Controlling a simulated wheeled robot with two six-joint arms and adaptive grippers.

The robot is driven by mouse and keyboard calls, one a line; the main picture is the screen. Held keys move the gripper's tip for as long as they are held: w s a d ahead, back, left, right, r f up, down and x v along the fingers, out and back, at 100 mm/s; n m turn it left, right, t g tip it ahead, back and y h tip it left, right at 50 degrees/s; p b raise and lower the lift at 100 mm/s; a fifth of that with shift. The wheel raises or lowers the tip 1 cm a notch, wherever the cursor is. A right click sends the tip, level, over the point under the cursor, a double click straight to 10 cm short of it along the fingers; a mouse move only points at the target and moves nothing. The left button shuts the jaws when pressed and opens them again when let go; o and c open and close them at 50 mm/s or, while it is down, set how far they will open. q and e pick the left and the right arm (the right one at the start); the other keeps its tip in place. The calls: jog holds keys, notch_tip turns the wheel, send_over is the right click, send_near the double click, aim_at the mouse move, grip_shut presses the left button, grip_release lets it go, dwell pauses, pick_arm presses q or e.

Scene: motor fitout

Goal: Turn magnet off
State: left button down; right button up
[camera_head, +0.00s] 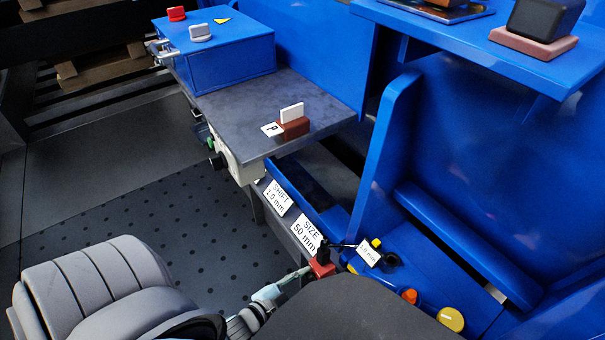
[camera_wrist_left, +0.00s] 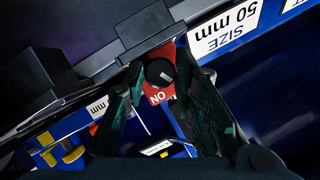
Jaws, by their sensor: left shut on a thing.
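The magnet switch is a red plate with a round black knob bearing a pale mark; it shows at the bottom centre of the head view (camera_head: 320,269) and between my fingers in the left wrist view (camera_wrist_left: 168,54). The red plate carries white letters that read "NO" in the wrist view. My left gripper (camera_head: 303,273) reaches the switch from the left; in the wrist view its dark green fingers (camera_wrist_left: 170,83) lie on both sides of the switch, shut on it. A dark arm link hides part of the gripper in the head view. My right gripper is not in view.
Labels "SHIFT 1.0 mm" (camera_head: 278,198) and "SIZE 50 mm" (camera_head: 307,235) sit beside the switch. Yellow and orange buttons (camera_head: 450,319) are to its right. A grey shelf (camera_head: 235,110) with a red-brown block (camera_head: 292,127) and a blue box (camera_head: 225,65) are above.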

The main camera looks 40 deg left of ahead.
pick_arm(q)
jog(key=m+t+y, duration=0.1)
jog(key=m, duration=0.1)
jog(key=m+y, duration=0.1)
jog(key=m, duration=0.1)
jog(key=shift+s+d+f+m+t, duration=0.1)
jog(key=shift+d+f+m+t, duration=0.1)
jog(key=shift+m+t, duration=0.15)
jog(key=m+t, duration=0.1)
jog(key=m, duration=0.2)
jog(key=shift+f+y, duration=0.1)
jog(key=shift+y, duration=0.2)
jog(key=shift+m+t+y, duration=0.3)
jog(key=shift+m+t, duration=0.45)
jog(key=shift+m, duration=0.7)
jog(key=c, duration=1.3)
grip_release()
jog(key=s, duration=0.8)
jog(key=s+d, duration=0.1)
jog(key=s, duration=0.2)
jog(key=shift+s+f, duration=0.35)
jog(key=shift+s, duration=0.05)
